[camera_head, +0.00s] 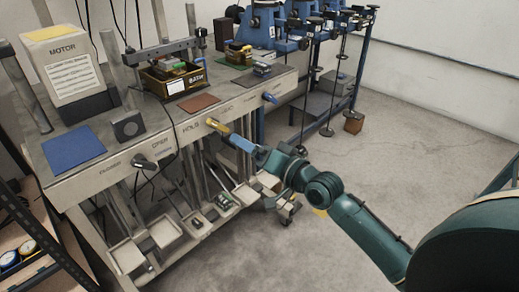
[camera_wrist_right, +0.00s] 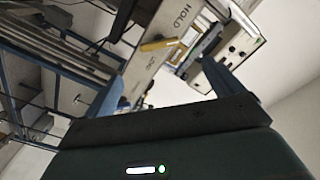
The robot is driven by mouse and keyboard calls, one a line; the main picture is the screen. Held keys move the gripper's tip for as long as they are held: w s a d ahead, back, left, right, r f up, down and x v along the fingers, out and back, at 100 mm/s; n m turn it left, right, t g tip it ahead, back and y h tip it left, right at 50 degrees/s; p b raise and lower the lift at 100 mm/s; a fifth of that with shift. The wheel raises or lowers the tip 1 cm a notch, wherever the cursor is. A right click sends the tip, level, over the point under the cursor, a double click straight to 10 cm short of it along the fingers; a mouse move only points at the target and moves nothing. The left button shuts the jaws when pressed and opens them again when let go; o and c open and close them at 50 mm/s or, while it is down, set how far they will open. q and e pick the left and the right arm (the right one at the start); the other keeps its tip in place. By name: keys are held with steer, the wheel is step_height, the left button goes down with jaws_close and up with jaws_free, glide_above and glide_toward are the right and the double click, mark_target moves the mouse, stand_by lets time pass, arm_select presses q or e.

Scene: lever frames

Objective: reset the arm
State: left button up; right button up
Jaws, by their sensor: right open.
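A yellow lever handle (camera_head: 215,125) sticks out from the bench front near the words HOLD and LOAD. It also shows in the right wrist view (camera_wrist_right: 158,45), beyond and between my blue fingers. My right gripper (camera_head: 241,143) is just right of the yellow handle in the head view. In the wrist view my right gripper (camera_wrist_right: 168,78) is open, its fingers apart with nothing held between them. Whether a finger touches the handle I cannot tell. A black lever handle (camera_head: 146,163) is at the bench's left section and a blue one (camera_head: 270,97) at its right end. My left gripper is out of view.
The bench top (camera_head: 183,117) carries a MOTOR box (camera_head: 70,68), a bin of parts (camera_head: 175,78) and coloured mats. Trays (camera_head: 165,232) and pedals sit below. Blue machines (camera_head: 300,40) stand behind on the right. The grey floor (camera_head: 420,130) is open at right.

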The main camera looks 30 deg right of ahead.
steer(key=shift+v, duration=0.9)
